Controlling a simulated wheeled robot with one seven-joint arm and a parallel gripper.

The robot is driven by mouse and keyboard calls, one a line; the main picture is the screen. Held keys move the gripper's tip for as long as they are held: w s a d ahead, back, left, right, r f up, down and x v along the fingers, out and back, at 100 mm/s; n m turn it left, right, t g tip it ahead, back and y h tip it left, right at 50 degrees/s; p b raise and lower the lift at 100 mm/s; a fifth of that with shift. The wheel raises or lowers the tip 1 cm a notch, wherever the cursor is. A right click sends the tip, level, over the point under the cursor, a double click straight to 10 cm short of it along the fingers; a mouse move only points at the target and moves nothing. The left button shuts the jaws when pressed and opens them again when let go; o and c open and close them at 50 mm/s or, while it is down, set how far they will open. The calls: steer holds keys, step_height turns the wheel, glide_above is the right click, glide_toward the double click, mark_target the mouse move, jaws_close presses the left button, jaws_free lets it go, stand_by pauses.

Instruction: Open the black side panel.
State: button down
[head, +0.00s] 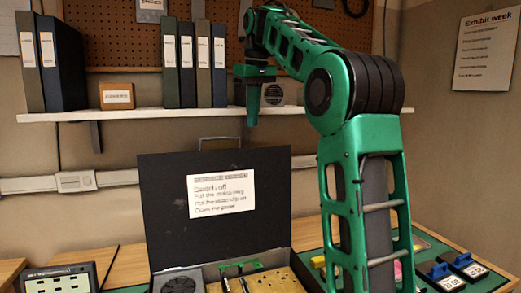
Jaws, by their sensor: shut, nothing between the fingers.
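A black upright panel (163,203) stands at the back of a low black case on the bench. It carries a white printed note (221,196) and has a handle (219,142) above its top edge. I cannot tell whether this is the side panel named in the task or the case's raised lid. The case is open towards me and shows a fan (178,281) and a tan board (270,284). My gripper (253,122) is shut and empty, pointing down above the panel's top right part, apart from it.
A shelf (185,114) with binders (202,65) and a small box (117,96) is behind my gripper. A dark display device (60,279) stands at the lower left. Blue items (468,265) lie on a green mat at the right. My arm hides part of the bench.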

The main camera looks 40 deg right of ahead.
mark_target(271, 149)
steer(key=d+m, duration=0.5)
steer(key=m, duration=0.1)
step_height(271, 149, down, 10)
steer(key=w, duration=0.2)
steer(key=shift+d+f, duration=0.25)
steer(key=shift+d, duration=0.1)
steer(key=shift+t+h, duration=0.3)
steer(key=shift+t, duration=0.6)
steer(key=s, duration=0.2)
steer(key=s+a, duration=0.1)
steer(key=s, duration=0.1)
steer(key=s+a, duration=0.1)
steer(key=s, duration=0.1)
steer(key=shift+s+r, duration=0.15)
steer(key=shift+r, duration=0.15)
steer(key=shift+s, duration=0.6)
steer(key=shift+a, duration=0.1)
steer(key=v, duration=0.9)
steer(key=shift+s+r, duration=0.2)
steer(key=shift+s, duration=0.2)
